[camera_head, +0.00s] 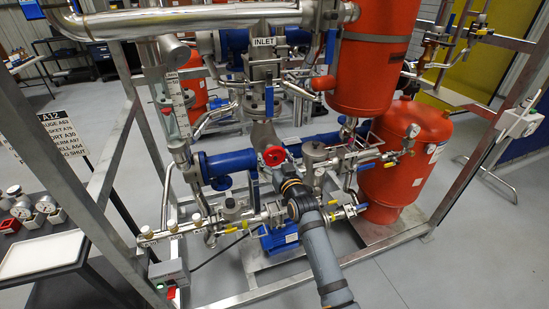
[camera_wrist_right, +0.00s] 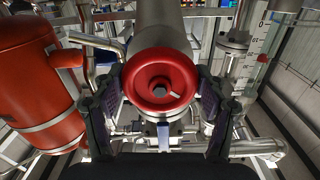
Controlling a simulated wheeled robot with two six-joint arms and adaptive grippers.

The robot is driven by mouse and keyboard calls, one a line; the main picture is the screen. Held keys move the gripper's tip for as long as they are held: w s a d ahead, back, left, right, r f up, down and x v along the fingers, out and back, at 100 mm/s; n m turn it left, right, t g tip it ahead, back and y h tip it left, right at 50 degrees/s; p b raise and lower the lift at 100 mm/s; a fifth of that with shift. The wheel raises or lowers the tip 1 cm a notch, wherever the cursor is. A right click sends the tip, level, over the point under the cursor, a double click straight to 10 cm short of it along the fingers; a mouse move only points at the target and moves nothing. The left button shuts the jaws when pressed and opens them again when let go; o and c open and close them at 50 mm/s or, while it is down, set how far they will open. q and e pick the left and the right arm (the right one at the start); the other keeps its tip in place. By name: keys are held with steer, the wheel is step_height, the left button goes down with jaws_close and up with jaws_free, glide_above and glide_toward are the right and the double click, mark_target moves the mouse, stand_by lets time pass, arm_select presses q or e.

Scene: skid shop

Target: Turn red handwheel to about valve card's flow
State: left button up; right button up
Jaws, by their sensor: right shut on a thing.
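The red handwheel (camera_head: 273,156) sits near the middle of the head view, in front of the pipework. In the right wrist view the red handwheel (camera_wrist_right: 161,80) faces me, with a pale mark on its lower right face. My right gripper (camera_head: 277,163) reaches it from below right. Its two dark fingers press on opposite sides of the rim, so it is shut on the handwheel. A clear vertical tube with a scale (camera_head: 179,100) stands left of the wheel; the scale (camera_wrist_right: 252,45) also shows at the right wrist view's upper right. My left gripper is out of view.
Red tanks (camera_head: 404,150), blue flanged pipe (camera_head: 228,163) and small yellow-handled valves crowd around the wheel. Metal frame posts (camera_head: 88,215) stand left. A bench with gauges (camera_head: 20,205), a white tray (camera_head: 42,254) and a lettered sign (camera_head: 63,132) are at far left.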

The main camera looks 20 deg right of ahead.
steer(key=shift+c, duration=1.4)
steer(key=shift+n, duration=0.9)
steer(key=o, duration=1.2)
steer(key=s, duration=1.2)
steer(key=shift+d, duration=0.25)
